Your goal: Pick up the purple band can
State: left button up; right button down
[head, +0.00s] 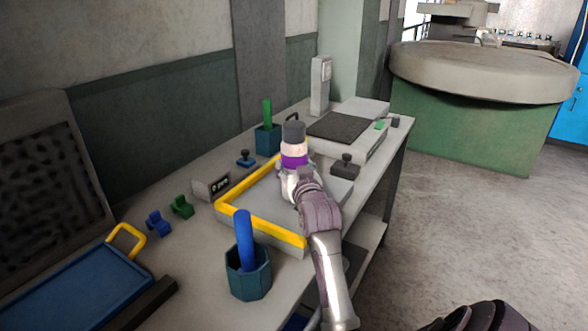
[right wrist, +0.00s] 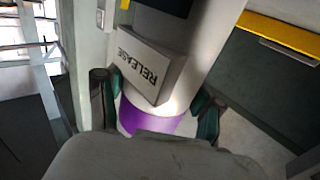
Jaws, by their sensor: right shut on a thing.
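In the right wrist view the can's purple band (right wrist: 150,122) sits between the two dark green finger pads of my right gripper (right wrist: 157,108). My left gripper is not in view.
A block marked RELEASE (right wrist: 148,66) shows just beyond the can.

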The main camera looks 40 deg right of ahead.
aim_at(300, 155)
jog(key=shift+r, duration=0.15)
jog(key=shift+r, duration=0.5)
jog(key=r, duration=0.3)
jog(key=shift+s+d+r, duration=0.2)
jog(key=shift+s+r, duration=0.05)
jog(key=s+d+r, duration=0.3)
jog(key=s+r, duration=0.3)
jog(key=s, duration=0.4)
jog(key=shift+s+d+r+p, duration=0.2)
jog(key=shift+d+p, duration=0.1)
jog(key=shift+d, duration=0.1)
